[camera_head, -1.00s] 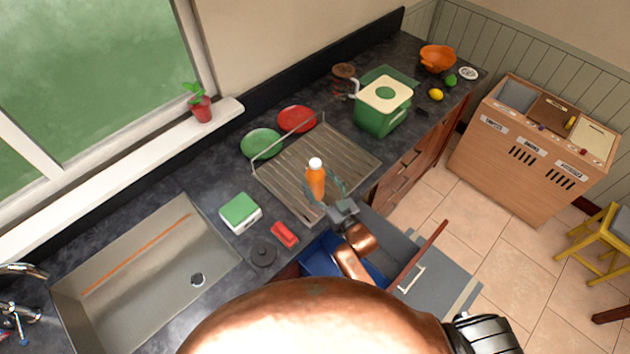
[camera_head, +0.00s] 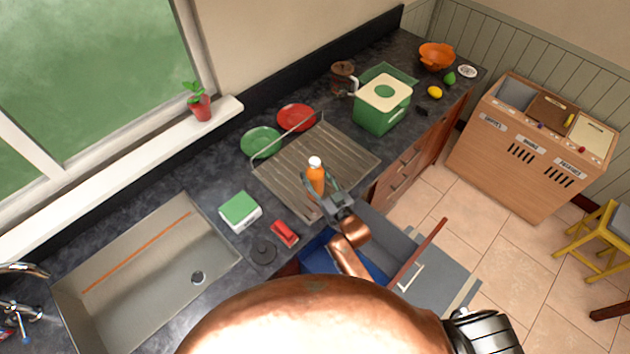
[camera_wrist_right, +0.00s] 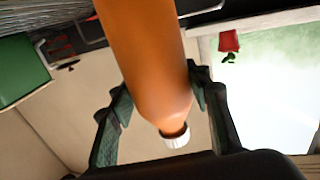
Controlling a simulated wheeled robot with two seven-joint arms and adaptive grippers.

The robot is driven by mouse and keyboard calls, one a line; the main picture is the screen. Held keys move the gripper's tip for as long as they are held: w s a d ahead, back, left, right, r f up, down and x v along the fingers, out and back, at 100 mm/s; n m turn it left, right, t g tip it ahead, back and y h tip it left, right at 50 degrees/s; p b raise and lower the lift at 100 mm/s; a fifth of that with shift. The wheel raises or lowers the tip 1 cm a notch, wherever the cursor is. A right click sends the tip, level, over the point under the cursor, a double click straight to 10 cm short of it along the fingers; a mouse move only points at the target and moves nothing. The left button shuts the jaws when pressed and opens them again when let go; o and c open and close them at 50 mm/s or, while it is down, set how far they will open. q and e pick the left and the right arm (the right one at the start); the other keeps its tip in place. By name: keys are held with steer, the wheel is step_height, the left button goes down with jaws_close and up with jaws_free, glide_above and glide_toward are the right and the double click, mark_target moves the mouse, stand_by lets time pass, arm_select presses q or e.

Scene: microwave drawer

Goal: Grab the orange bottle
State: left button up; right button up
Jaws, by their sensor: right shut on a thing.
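The orange bottle (camera_head: 316,176) with a white cap stands upright over the near edge of the drying rack in the head view. My right gripper (camera_head: 318,187) is around it, with a finger on each side. In the right wrist view the bottle (camera_wrist_right: 148,60) fills the middle, between the two dark green fingers of the right gripper (camera_wrist_right: 155,100). The right gripper is shut on the bottle. Whether the bottle's base touches the rack cannot be told. My left gripper is in neither view.
The ridged drying rack (camera_head: 325,150) has a green plate (camera_head: 261,142) and a red plate (camera_head: 296,117) beside it. A green-and-white box (camera_head: 240,210), a red item (camera_head: 284,233) and the sink (camera_head: 150,265) lie left. An open drawer (camera_head: 402,262) stands out below the counter.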

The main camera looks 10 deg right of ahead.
steer(key=shift+c, duration=1)
steer(key=shift+r, duration=0.1)
